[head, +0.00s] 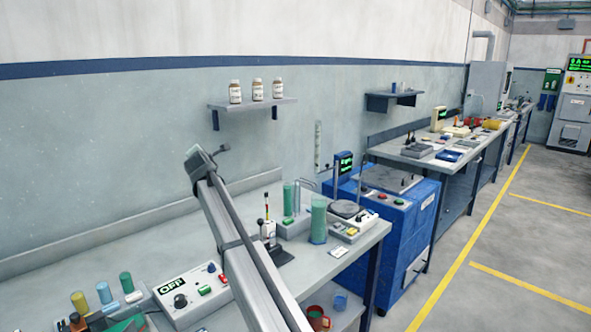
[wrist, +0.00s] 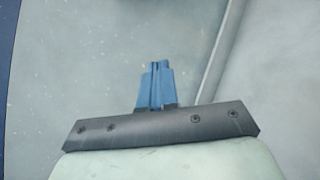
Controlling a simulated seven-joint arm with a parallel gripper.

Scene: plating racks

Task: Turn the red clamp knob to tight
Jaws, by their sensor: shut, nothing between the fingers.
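My gripper (wrist: 158,66) shows in the wrist view as two blue fingers pressed together. It is shut and empty, and faces a pale grey-green wall-like surface. The fingers stand out from a dark bracket with several screws. I cannot make out a red clamp knob for certain in either view. In the head view a grey bar-like arm, which looks like mine, crosses the bench and hides part of it. The blue fingers do not show there.
A control box (head: 180,294) reading OFF sits on the bench at lower left, beside coloured bottles. Green cylinders (head: 319,220) stand further along. A blue cabinet (head: 395,232) adjoins the bench. A shelf (head: 252,104) with several jars hangs above. The floor at right is clear.

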